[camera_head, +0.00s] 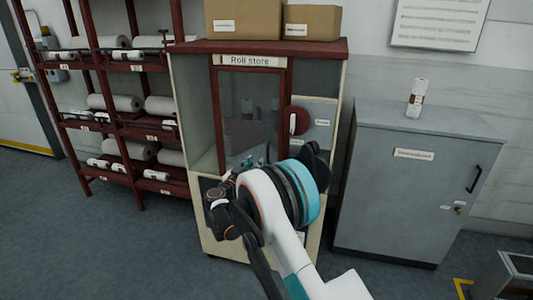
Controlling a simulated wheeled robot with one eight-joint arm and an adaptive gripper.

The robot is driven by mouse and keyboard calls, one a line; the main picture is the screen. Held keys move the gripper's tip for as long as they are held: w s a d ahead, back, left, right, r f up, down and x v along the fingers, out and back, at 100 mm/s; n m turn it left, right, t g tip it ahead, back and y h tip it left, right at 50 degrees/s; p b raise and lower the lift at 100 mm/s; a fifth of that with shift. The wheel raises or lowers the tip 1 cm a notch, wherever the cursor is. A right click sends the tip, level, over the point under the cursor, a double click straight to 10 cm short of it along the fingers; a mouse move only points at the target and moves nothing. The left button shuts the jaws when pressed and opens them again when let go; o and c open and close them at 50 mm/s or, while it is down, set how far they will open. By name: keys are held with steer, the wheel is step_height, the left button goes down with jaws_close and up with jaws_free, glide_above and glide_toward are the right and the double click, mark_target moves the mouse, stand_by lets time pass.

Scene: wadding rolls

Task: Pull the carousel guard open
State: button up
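The roll store (278,47) is a cream cabinet with a dark red top and a name label. The carousel guard (249,105) appears as a clear panel in a dark red frame on its front, and it looks shut. Its lower part is hidden behind my arm. Right of it is a round red disc (298,121) with a pale upright bar. My gripper (217,194) seems to be the dark end of my arm in front of the cabinet's lower front. Its fingers are not clear, so I cannot tell whether it touches anything.
A dark red rack (113,123) with white rolls stands at the left. A grey cabinet (413,190) with a small white roll (415,98) on top stands at the right. Two cardboard boxes (243,19) (311,20) sit on the roll store. The floor at front left is clear.

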steer(key=b, duration=0.4)
glide_above(268, 164)
steer(key=shift+w, duration=0.45)
jaws_close()
